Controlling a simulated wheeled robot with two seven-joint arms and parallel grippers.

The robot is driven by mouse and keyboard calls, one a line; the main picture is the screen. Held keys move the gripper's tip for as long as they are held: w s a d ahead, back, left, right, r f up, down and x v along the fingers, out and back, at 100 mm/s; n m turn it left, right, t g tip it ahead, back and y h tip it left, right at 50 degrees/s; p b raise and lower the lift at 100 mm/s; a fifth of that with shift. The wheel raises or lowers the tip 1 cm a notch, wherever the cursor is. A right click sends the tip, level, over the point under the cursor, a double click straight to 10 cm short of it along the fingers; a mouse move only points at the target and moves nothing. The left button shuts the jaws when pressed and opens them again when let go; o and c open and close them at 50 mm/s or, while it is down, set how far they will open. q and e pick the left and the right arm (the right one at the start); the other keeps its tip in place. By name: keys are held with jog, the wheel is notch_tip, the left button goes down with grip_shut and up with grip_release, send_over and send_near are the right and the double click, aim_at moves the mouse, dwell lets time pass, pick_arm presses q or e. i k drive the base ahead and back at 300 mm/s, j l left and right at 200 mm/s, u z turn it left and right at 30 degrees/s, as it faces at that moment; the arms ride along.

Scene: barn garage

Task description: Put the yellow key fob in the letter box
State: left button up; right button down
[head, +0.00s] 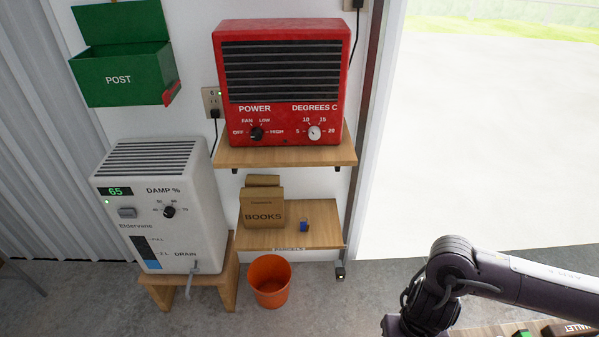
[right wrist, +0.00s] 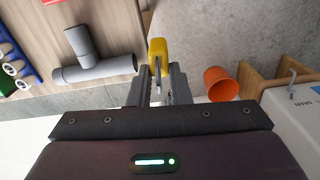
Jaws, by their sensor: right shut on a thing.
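The yellow key fob (right wrist: 157,50) is in the right wrist view, sticking out past the fingertips of my right gripper (right wrist: 158,80). The gripper is shut on it, and a metal part hangs between the fingers. The green letter box (head: 122,76), marked POST, hangs on the wall at the upper left in the head view. Its lid (head: 121,22) is raised, and a small red flag (head: 171,93) is on its right side. In the head view my right arm comes in at the lower right, with its gripper out of sight. My left gripper is in neither view.
A white dehumidifier (head: 158,210) stands on a wooden stool below the letter box. A red heater (head: 281,85) sits on a wall shelf, with a BOOKS box (head: 262,208) lower down. An orange bucket (head: 270,281) is on the floor. A grey pipe tee (right wrist: 90,60) lies on a wooden surface.

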aim_at(132, 99)
jog(key=u, duration=1.5)
